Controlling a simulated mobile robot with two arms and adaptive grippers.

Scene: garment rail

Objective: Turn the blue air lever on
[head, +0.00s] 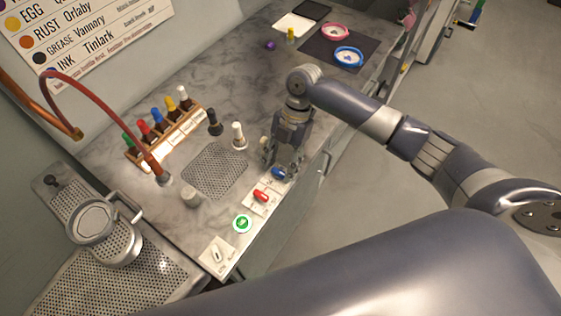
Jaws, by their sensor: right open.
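The blue air lever (279,173) sits on a pale plate near the front edge of the marbled worktop. It lies beside a red lever (261,195). My right gripper (283,161) points down just behind the blue lever, with its fingers open and very close to it. I cannot tell whether a finger touches the lever. The gripper covers part of the plate behind the lever. My left gripper is not in view.
A green button (242,223) and a white switch (216,256) line the front edge. A perforated mat (215,171), a white-capped bottle (239,136) and a dark bottle (214,122) stand left of the gripper. A wooden rack (172,146) holds several dropper bottles.

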